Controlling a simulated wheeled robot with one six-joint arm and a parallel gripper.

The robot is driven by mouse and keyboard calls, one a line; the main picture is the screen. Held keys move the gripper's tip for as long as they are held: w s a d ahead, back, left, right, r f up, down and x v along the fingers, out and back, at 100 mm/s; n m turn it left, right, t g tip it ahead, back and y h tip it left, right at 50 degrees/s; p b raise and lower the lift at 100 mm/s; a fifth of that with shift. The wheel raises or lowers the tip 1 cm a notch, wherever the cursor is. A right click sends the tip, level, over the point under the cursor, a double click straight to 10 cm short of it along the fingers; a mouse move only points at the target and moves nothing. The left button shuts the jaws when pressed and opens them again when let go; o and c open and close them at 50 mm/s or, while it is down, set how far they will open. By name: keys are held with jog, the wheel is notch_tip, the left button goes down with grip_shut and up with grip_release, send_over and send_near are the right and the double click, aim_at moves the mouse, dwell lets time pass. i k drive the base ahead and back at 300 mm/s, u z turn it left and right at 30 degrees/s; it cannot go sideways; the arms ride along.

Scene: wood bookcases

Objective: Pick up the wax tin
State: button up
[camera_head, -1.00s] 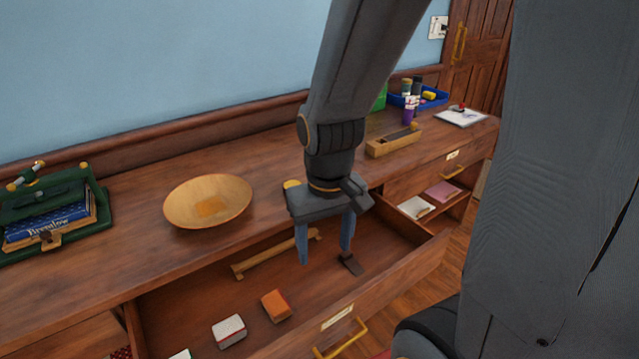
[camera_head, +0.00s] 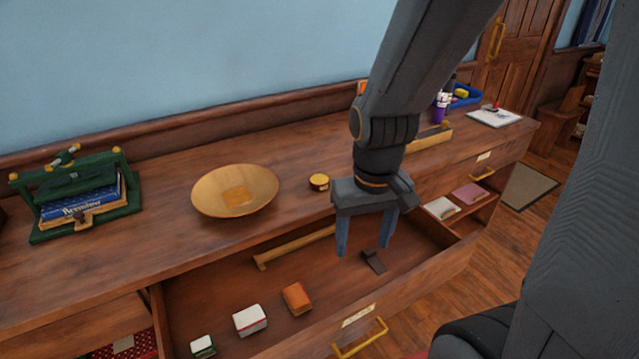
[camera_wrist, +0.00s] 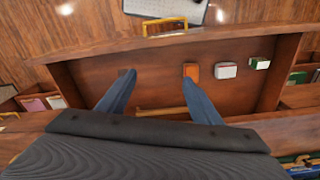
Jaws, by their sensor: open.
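A small round tin with a yellow top and dark side (camera_head: 319,182), which looks like the wax tin, stands on the wooden counter top, right of the shallow bowl. My gripper (camera_head: 364,248) is open and empty, its two blue fingers pointing down over the open drawer. It is to the right of the tin and nearer the camera, apart from it. In the wrist view my gripper (camera_wrist: 160,76) spreads its fingers over the drawer interior, and the tin does not show there.
The open drawer (camera_head: 225,290) holds a wooden bar (camera_head: 292,248), a dark tool (camera_head: 373,261), an orange box (camera_head: 297,299) and a white box (camera_head: 250,320). A wide bowl (camera_head: 235,190) stands left of the tin. A green press (camera_head: 85,195) with books is far left.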

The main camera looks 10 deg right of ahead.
aim_at(318, 182)
jog(key=u, duration=0.1)
jog(key=k, duration=1)
jog(key=z, duration=0.75)
jog(key=i, duration=1.55)
jog(key=u, duration=0.8)
